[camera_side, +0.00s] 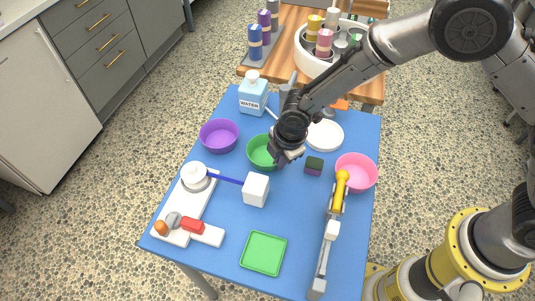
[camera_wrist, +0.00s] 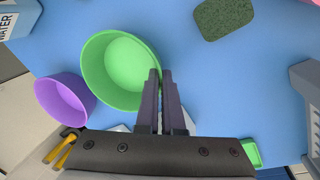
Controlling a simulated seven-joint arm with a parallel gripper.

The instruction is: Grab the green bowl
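The green bowl (camera_side: 262,152) sits on the blue table, right of the purple bowl. In the wrist view the green bowl (camera_wrist: 122,70) is upright and empty, with its right rim at my fingertips. My gripper (camera_side: 281,161) reaches down at the bowl's right side in the side view and hides part of it. In the wrist view my gripper's (camera_wrist: 161,75) two dark fingers are close together, with the bowl's rim in the narrow gap between their tips. The bowl shows no clear lift off the table.
A purple bowl (camera_side: 219,134) and a water jug (camera_side: 253,95) stand left and behind. A white cube-headed mallet (camera_side: 256,190), a dark sponge (camera_side: 314,166), a pink bowl (camera_side: 357,172) and a white plate (camera_side: 325,135) are close by. A green tray (camera_side: 263,253) lies in front.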

